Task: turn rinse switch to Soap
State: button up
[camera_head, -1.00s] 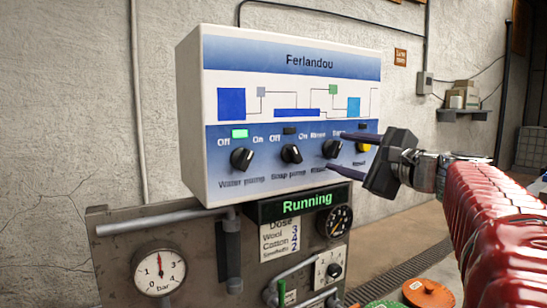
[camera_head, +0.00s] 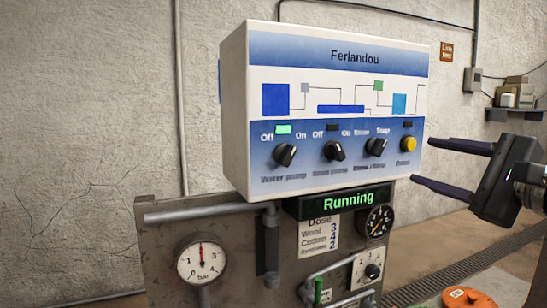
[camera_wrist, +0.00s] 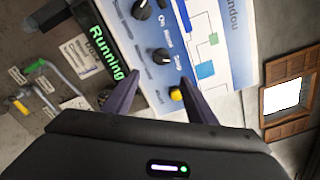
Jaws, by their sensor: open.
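The rinse switch (camera_head: 376,146) is a black knob, third in the row on the control panel (camera_head: 340,60). Its labels read Rinse at left and Soap at right. Its pointer appears tilted to the upper right, towards Soap, though it is small. In the wrist view the rinse switch (camera_wrist: 160,56) lies ahead of the fingers. My gripper (camera_head: 421,161) is open and empty, at the right of the panel, apart from the knob. In the wrist view the gripper fingers (camera_wrist: 158,78) stand spread, with the yellow button between and beyond them.
The yellow button (camera_head: 408,144) is just right of the rinse switch. Two more knobs, water pump (camera_head: 284,155) and soap pump (camera_head: 333,151), are to its left. A Running display (camera_head: 345,201) sits below.

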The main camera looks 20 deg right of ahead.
jog(key=shift+s+d, duration=0.15)
jog(key=shift+s, duration=0.95)
jog(key=s+d, duration=0.1)
jog(key=s, duration=0.8)
jog(key=shift+w, duration=0.15)
